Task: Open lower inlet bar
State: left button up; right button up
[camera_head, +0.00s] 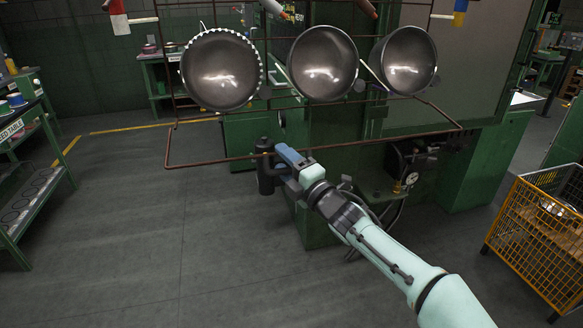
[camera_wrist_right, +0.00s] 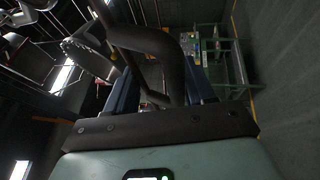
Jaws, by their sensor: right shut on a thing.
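The lower inlet bar (camera_head: 215,160) is a thin brown rod frame, hanging below a row of pots and angled toward me. My right gripper (camera_head: 268,165) is at this lower bar, left of its middle. It is shut on the bar, and dark finger parts hide the held stretch. In the right wrist view, a dark curved bar piece (camera_wrist_right: 172,62) lies between the fingers of my right gripper (camera_wrist_right: 160,85). My left gripper is in neither view.
Three metal pots, at left (camera_head: 221,70), middle (camera_head: 323,64) and right (camera_head: 408,61), hang above the bar. A green machine (camera_head: 440,70) stands behind. A yellow wire cage (camera_head: 540,240) is at the right, a green shelf (camera_head: 35,205) at the left. The floor at lower left is clear.

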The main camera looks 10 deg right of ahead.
jog(key=shift+s+d, duration=0.3)
jog(key=shift+s, duration=0.2)
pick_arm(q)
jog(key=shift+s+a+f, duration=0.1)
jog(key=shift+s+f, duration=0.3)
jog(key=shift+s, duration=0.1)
pick_arm(e)
jog(key=v, duration=1.2)
jog(key=shift+s+f, duration=0.1)
jog(key=shift+s, duration=0.05)
